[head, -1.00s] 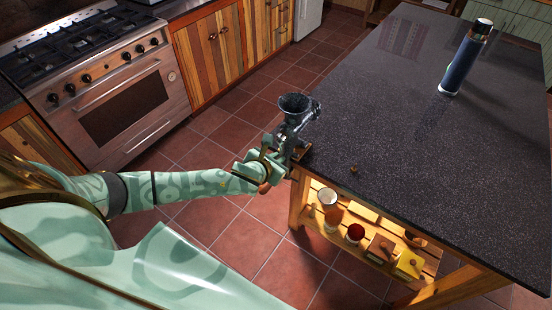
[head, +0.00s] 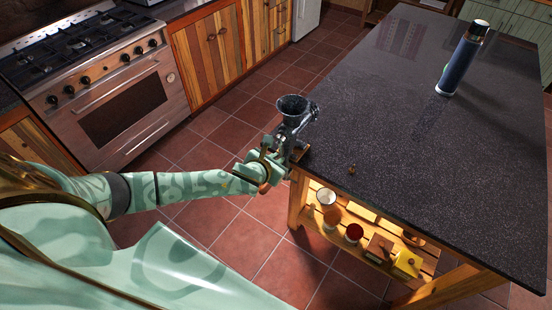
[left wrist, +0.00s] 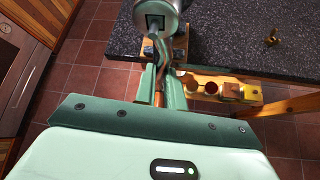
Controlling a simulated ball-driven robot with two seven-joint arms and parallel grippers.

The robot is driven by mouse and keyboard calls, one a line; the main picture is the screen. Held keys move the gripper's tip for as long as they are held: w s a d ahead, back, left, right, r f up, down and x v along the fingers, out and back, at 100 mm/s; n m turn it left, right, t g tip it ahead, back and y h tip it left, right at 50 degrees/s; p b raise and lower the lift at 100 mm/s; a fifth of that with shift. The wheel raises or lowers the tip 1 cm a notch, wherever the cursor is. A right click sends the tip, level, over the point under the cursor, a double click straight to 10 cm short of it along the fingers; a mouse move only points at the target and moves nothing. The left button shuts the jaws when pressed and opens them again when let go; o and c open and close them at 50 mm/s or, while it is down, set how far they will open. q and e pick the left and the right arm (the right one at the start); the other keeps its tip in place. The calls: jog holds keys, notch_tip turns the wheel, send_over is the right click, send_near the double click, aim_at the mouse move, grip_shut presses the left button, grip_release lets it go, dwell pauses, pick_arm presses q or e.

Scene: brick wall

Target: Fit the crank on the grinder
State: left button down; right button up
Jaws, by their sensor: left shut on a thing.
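The dark metal grinder (head: 291,115), with a funnel-shaped hopper on top, stands upright at the near left edge of the counter. Its round end (left wrist: 157,14), with a square feature in it, shows at the top of the left wrist view. My left gripper (head: 269,172) is beside the grinder, just off the counter edge. In the left wrist view its fingers (left wrist: 160,92) are shut on the crank (left wrist: 158,89), around its brown handle. The crank's metal arm rises toward the grinder's end; whether it is seated there I cannot tell. My right gripper is not in view.
The dark speckled counter (head: 400,130) is mostly clear. A small brass piece (head: 352,170) lies near the grinder, and a blue bottle (head: 461,62) stands farther back. A shelf below holds several jars and boxes. The stove (head: 110,90) stands at left across the tiled floor.

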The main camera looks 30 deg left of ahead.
pick_arm(q)
jog(key=shift+r+p, duration=0.15)
jog(key=shift+p, duration=0.45)
dwell(0.6)
jog(key=shift+w, duration=0.1)
jog(key=c, duration=1.4)
grip_release()
jog(key=shift+c, duration=0.4)
jog(key=p+v, duration=0.5)
jog(key=v, duration=0.1)
